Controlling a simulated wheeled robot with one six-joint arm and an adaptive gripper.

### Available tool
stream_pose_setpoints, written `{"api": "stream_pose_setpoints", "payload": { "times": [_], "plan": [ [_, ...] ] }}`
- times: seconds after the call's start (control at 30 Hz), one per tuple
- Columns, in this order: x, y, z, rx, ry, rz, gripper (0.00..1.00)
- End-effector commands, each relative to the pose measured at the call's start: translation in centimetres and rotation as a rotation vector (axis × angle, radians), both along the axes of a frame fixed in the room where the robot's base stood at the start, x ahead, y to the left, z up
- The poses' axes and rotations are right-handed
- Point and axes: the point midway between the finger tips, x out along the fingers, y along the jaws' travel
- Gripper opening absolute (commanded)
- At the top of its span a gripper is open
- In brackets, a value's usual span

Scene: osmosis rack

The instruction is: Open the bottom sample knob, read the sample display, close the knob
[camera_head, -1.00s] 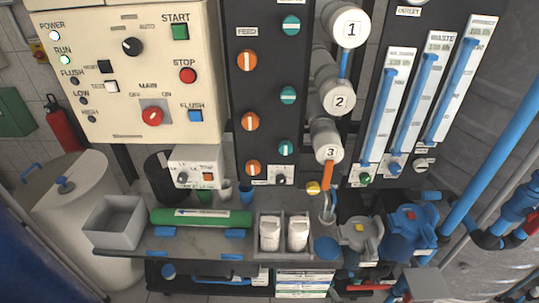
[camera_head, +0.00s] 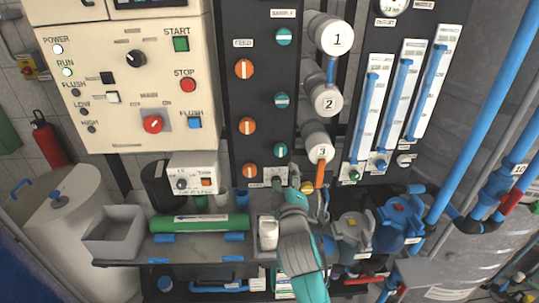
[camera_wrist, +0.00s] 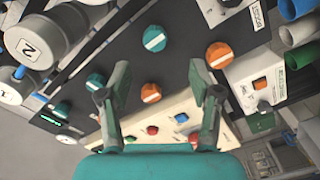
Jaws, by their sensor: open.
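The bottom sample knob (camera_head: 280,150) is a round teal knob with a white bar, lowest in the teal column on the dark panel. In the wrist view it is the nearest teal knob (camera_wrist: 154,38), ahead of the fingers. Its exact setting is hard to read. My gripper (camera_head: 288,190) is in front of the panel's lower end, just below the knob in the head view. In the wrist view my gripper (camera_wrist: 165,85) has its two fingers well apart with nothing between them. I cannot make out a sample display reading.
Orange feed knobs (camera_head: 249,171) stand left of the teal column. White cylinders (camera_head: 321,152) bulge out close on its right. A green cylinder (camera_head: 199,223) and grey bin (camera_head: 115,231) rest on the counter. Blue pumps (camera_head: 402,216) and pipes crowd the right.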

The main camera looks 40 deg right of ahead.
Motion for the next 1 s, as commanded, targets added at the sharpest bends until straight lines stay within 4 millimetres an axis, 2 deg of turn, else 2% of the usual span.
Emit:
{"api": "stream_pose_setpoints", "payload": {
  "times": [0.1, 0.27, 0.7, 1.0],
  "plan": [
    [0.4, -0.6, 0.9, -0.011, 0.000, -0.017, 0.64],
    [1.4, -1.3, 1.0, -0.013, 0.002, -0.020, 0.64],
    [7.4, -5.4, 1.0, -0.013, 0.001, -0.019, 0.64],
    [9.3, -6.6, 1.0, -0.011, 0.001, -0.018, 0.64]
  ]
}}
